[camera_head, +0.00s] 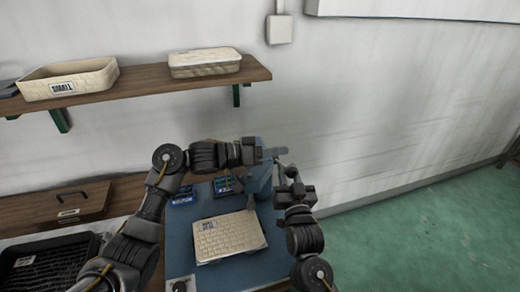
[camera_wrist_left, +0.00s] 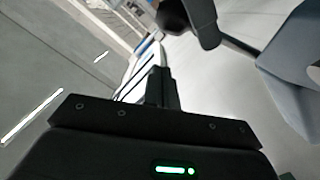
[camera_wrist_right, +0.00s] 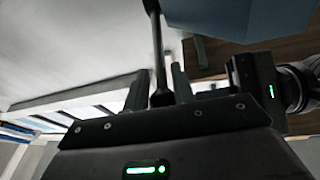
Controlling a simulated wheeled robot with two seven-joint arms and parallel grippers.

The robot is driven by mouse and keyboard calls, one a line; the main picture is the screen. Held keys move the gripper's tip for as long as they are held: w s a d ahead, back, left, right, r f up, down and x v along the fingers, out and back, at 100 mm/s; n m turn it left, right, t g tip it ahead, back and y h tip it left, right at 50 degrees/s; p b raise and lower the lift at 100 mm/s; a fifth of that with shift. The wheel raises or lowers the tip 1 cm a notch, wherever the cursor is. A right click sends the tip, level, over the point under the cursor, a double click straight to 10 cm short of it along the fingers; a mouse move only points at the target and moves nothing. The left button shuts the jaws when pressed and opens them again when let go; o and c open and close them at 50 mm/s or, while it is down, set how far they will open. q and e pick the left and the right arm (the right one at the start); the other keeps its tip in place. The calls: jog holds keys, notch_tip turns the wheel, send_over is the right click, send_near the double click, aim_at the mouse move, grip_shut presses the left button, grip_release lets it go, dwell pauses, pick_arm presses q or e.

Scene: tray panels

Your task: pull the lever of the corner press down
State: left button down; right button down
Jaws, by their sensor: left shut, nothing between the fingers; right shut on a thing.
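The corner press (camera_head: 262,180) is a blue-grey body standing at the back corner of the cream tray (camera_head: 207,243) on the blue work surface. Its blue body also shows at the top of the right wrist view (camera_wrist_right: 235,15). My right gripper (camera_wrist_right: 158,88) is shut on the press lever (camera_wrist_right: 157,45), a thin dark rod with a thicker end between the fingers. In the head view my right gripper (camera_head: 283,174) is just right of the press. My left gripper (camera_wrist_left: 160,75) is shut and empty, at the press's upper left; its tips are hard to make out in the head view.
Small blue and dark items (camera_head: 222,184) lie behind the tray. A wooden shelf (camera_head: 140,88) with two cream trays runs along the wall above. A black crate (camera_head: 45,262) and a wooden drawer (camera_head: 70,205) are at left. Green floor is open at right.

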aim_at(286, 170)
pick_arm(q)
jog(key=shift+s+d+f, duration=0.2)
jog(key=shift+s+f, duration=0.15)
jog(key=shift+f, duration=0.3)
jog(key=shift+s+d+f, duration=0.15)
jog(key=shift+s+f, duration=0.15)
jog(key=shift+f, duration=0.35)
pick_arm(e)
jog(key=shift+d, duration=0.1)
pick_arm(q)
jog(key=shift+s+d+f, duration=0.1)
jog(key=shift+s+f, duration=0.35)
jog(key=shift+f, duration=0.3)
jog(key=shift+d+f+m, duration=0.1)
jog(key=shift+f+m, duration=0.05)
jog(key=shift+m, duration=0.15)
pick_arm(e)
jog(key=shift+r, duration=0.2)
pick_arm(q)
jog(key=shift+s+f, duration=0.1)
pick_arm(e)
jog(key=c, duration=1.5)
grip_release()
jog(key=shift+r, duration=0.1)
pick_arm(q)
jog(key=shift+s+d, duration=0.1)
pick_arm(e)
jog(key=o, duration=0.4)
jog(key=shift+s+a, duration=0.1)
jog(key=shift+a, duration=0.1)
